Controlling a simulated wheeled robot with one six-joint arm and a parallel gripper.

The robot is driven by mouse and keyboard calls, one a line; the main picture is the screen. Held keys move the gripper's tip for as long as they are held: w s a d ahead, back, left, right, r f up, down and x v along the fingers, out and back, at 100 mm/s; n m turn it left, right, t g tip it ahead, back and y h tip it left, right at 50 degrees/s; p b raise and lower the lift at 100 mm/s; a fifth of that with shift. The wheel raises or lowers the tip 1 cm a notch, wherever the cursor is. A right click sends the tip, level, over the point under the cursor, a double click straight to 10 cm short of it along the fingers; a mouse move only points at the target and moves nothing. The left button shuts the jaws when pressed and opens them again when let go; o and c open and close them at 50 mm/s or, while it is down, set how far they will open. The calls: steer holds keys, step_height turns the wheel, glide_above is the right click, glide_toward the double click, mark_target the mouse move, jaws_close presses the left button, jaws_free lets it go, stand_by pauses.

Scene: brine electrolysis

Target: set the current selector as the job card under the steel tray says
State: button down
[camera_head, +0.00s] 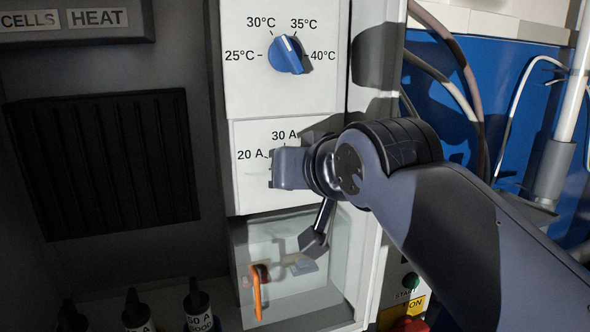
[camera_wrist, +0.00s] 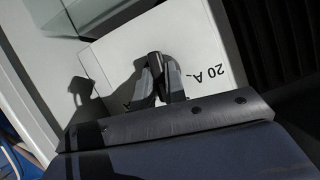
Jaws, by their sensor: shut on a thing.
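The current selector is on a white panel (camera_head: 252,192) below the temperature dial. Its 20 A and 30 A marks show in the head view; any further marks are behind my arm. My gripper (camera_head: 283,167) is at the middle of this panel, shut on the selector knob. The wrist view shows the fingers (camera_wrist: 160,78) close together against the panel (camera_wrist: 118,62), with the 20 A mark beside them. The steel tray and job card are not in view.
A blue temperature dial (camera_head: 286,55) sits just above, its white line pointing up between 30°C and 35°C. Below is a clear-fronted box with an orange handle (camera_head: 257,292). Dark-topped labelled items (camera_head: 197,305) stand lower left.

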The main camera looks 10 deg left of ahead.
steer(key=shift+n+h, duration=0.3)
steer(key=shift+n, duration=0.2)
stand_by(0.3)
steer(key=c, duration=1.4)
jaws_free()
steer(key=shift+c, duration=0.2)
steer(key=shift+s, duration=0.1)
steer(key=b+v, duration=0.2)
steer(key=v, duration=0.8)
steer(key=shift+s, duration=0.35)
steer(key=shift+d, duration=0.1)
